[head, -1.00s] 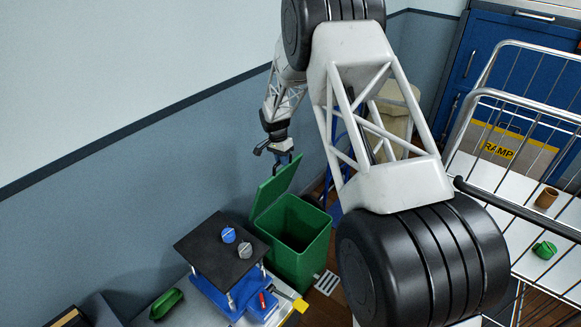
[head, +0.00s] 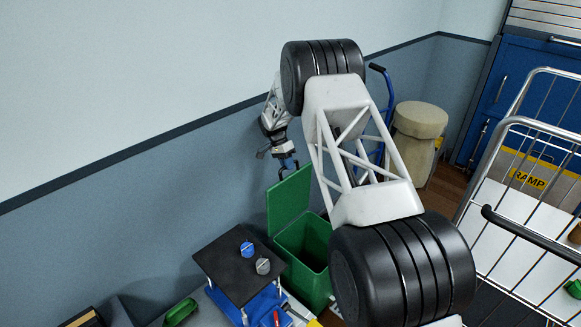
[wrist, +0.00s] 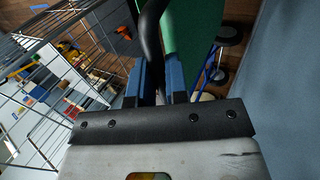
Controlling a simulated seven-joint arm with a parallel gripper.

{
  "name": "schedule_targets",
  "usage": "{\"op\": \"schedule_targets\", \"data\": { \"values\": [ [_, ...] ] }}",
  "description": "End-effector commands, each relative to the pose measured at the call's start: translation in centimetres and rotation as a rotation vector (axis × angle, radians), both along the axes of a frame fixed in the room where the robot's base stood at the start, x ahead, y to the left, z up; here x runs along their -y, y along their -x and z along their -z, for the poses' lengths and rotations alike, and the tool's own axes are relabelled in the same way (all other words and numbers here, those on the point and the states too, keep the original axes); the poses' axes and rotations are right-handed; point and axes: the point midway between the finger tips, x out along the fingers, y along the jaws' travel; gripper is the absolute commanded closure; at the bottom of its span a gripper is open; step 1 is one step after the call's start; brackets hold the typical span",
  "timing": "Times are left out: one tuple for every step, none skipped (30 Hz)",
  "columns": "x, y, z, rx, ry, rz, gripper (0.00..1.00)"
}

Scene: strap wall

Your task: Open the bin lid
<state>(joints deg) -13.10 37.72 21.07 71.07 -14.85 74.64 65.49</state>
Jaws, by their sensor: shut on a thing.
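The green bin (head: 298,272) stands on the floor beside the wall, with its dark inside partly visible. Its green lid (head: 289,205) stands raised, steeply upright at the wall side of the opening. My gripper (head: 288,168) is at the top edge of the lid. In the wrist view, its blue fingers (wrist: 157,82) are shut on the lid's edge area, where a black curved bar (wrist: 151,40) and the green lid (wrist: 195,30) run up between and beyond them. The exact contact is hard to see. My arm hides the bin's right side.
A black-topped blue stand (head: 238,268) with blue and grey knobs is left of the bin. A wire cart (head: 530,170) is at right. A blue hand truck (head: 385,100) and a beige drum (head: 418,135) stand behind. The wall is close behind the lid.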

Motion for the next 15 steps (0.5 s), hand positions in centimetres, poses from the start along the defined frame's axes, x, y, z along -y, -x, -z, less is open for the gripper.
{"op": "schedule_targets", "data": {
  "values": [
    [-0.01,0.00,0.21,-0.003,0.001,0.000,1.00],
    [-0.03,-0.03,0.20,-0.003,0.002,0.000,1.00],
    [-0.04,-0.04,0.19,-0.004,0.003,0.001,1.00],
    [-0.05,-0.05,0.19,-0.004,0.003,0.001,1.00],
    [-0.04,-0.06,0.18,-0.004,0.003,0.001,1.00],
    [-0.05,-0.05,0.19,-0.004,0.003,0.001,1.00],
    [-0.04,-0.05,0.18,-0.004,0.003,0.001,1.00],
    [-0.04,-0.04,0.19,-0.004,0.003,0.001,1.00],
    [-0.03,-0.04,0.18,-0.004,0.003,0.001,1.00],
    [-0.03,-0.03,0.19,-0.004,0.003,0.001,1.00],
    [-0.02,-0.04,0.19,-0.004,0.003,0.001,1.00],
    [-0.03,-0.03,0.19,-0.004,0.003,0.001,1.00],
    [-0.02,-0.03,0.19,-0.004,0.003,0.001,0.82],
    [-0.02,-0.03,0.19,-0.004,0.003,0.000,0.78],
    [-0.02,-0.03,0.19,-0.004,0.003,0.000,0.72]
  ]
}}
